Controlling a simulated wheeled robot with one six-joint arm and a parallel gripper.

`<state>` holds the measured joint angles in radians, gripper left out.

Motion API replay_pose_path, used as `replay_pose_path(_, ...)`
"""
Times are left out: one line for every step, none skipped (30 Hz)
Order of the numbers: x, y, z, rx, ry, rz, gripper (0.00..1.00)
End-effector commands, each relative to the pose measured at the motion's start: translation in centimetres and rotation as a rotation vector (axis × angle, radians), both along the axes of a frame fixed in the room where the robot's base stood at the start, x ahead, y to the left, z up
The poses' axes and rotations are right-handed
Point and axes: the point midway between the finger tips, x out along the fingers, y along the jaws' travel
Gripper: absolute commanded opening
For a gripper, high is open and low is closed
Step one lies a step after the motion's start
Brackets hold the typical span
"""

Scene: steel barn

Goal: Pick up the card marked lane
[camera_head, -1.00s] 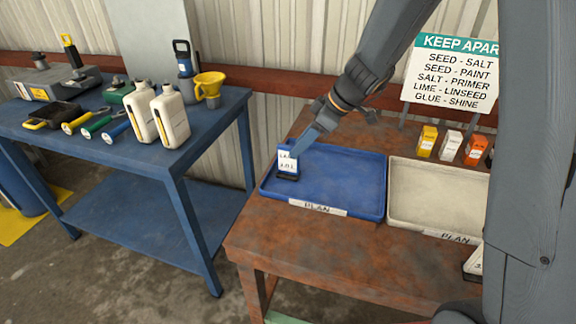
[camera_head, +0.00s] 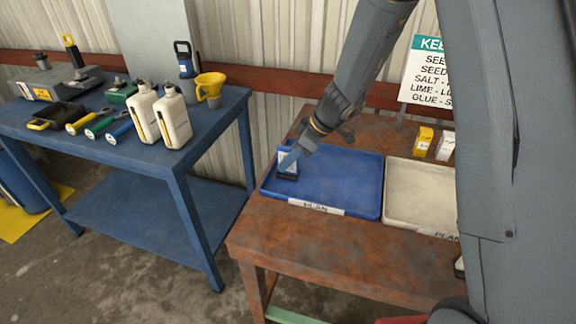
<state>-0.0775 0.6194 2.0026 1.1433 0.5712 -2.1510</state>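My gripper (camera_head: 291,160) reaches down over the tray from the upper right. Its tip is in front of the card and covers part of it. I cannot tell whether it touches the card, or whether its fingers are open or shut.
A cream tray (camera_head: 405,222) stands right of the blue one on the rusty table (camera_head: 300,245). Yellow (camera_head: 424,138) and white (camera_head: 445,147) boxes stand behind it. My arm hides the table's right side. A blue bench (camera_head: 120,160) with bottles and tools is at left.

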Motion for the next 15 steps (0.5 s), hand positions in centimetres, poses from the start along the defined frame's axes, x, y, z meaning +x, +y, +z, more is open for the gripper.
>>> replay_pose_path(0.00,-0.01,0.01,0.000,0.000,0.000,0.14)
replay_pose_path(0.00,-0.01,0.01,0.000,0.000,0.000,0.09)
replay_pose_path(0.00,-0.01,0.02,0.000,0.000,0.000,0.02)
replay_pose_path(0.00,-0.01,0.02,0.000,0.000,0.000,0.00)
replay_pose_path(0.00,-0.01,0.02,0.000,0.000,0.000,0.00)
replay_pose_path(0.01,-0.01,0.03,0.000,0.000,0.000,0.00)
replay_pose_path(0.01,-0.01,0.03,0.000,0.000,0.000,0.00)
replay_pose_path(0.01,-0.01,0.03,0.000,0.000,0.000,0.00)
replay_pose_path(0.00,-0.02,0.04,0.000,0.000,0.000,0.00)
replay_pose_path(0.00,-0.02,0.04,0.000,0.000,0.000,0.00)
replay_pose_path(0.00,-0.02,0.04,0.000,0.000,0.000,0.00)
replay_pose_path(0.01,-0.02,0.06,0.000,0.000,0.000,0.00)
replay_pose_path(0.02,-0.01,0.10,0.000,0.000,0.000,0.00)
replay_pose_path(0.03,-0.01,0.17,0.000,-0.001,0.001,0.00)
replay_pose_path(0.04,-0.01,0.30,0.000,-0.002,0.000,0.00)
